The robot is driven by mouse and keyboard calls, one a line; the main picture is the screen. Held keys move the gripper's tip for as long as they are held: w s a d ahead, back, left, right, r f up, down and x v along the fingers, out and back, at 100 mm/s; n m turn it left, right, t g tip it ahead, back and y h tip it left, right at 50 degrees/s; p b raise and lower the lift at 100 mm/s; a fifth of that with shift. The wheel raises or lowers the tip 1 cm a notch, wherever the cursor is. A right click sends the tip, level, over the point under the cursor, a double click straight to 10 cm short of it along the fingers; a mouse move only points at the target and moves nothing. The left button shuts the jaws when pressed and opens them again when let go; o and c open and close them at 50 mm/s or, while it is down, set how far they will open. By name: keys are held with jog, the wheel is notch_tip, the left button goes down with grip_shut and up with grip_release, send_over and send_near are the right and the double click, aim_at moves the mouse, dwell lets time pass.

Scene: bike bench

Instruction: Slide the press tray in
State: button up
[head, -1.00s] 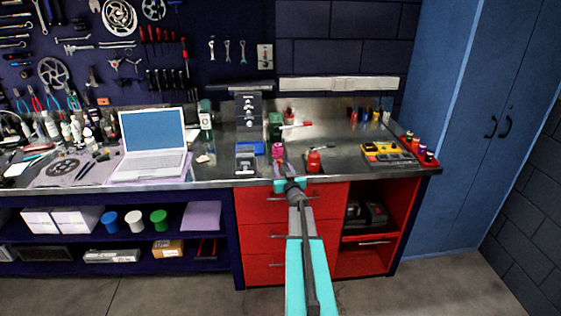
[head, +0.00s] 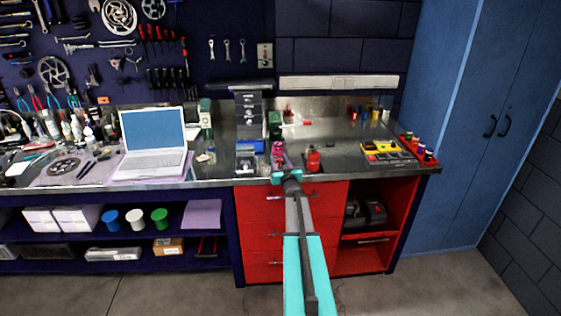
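My gripper (head: 287,178), with teal parts at its end, is at the front edge of the bench, just in front of a pink bottle (head: 278,151). Its fingers are too small to show whether they are open or shut. A tall dark unit (head: 248,112) stands at the back, left of the gripper. A blue piece (head: 250,146) and a grey flat piece (head: 245,165) lie before it. A small dark green device (head: 275,119) with a red-tipped lever (head: 298,123) stands to its right. I cannot tell for sure which part is the press tray.
A red bottle (head: 313,159) stands right of the gripper. A laptop (head: 154,143) is at left; a yellow-and-dark case (head: 388,153) and a red holder (head: 417,148) are at right. Red drawers (head: 262,207) are below the bench (head: 345,140). Bare steel lies between the red bottle and the case.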

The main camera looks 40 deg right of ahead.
aim_at(278, 155)
grip_shut()
jog(key=shift+s+d+p+x, duration=0.1)
jog(key=shift+d+p+x, duration=0.1)
jog(key=shift+x, duration=1.05)
jog(key=shift+s+d+p+x, duration=0.15)
jog(key=shift+d+p+x, duration=0.05)
jog(key=shift+x, duration=1.05)
grip_release()
jog(key=shift+a, duration=0.1)
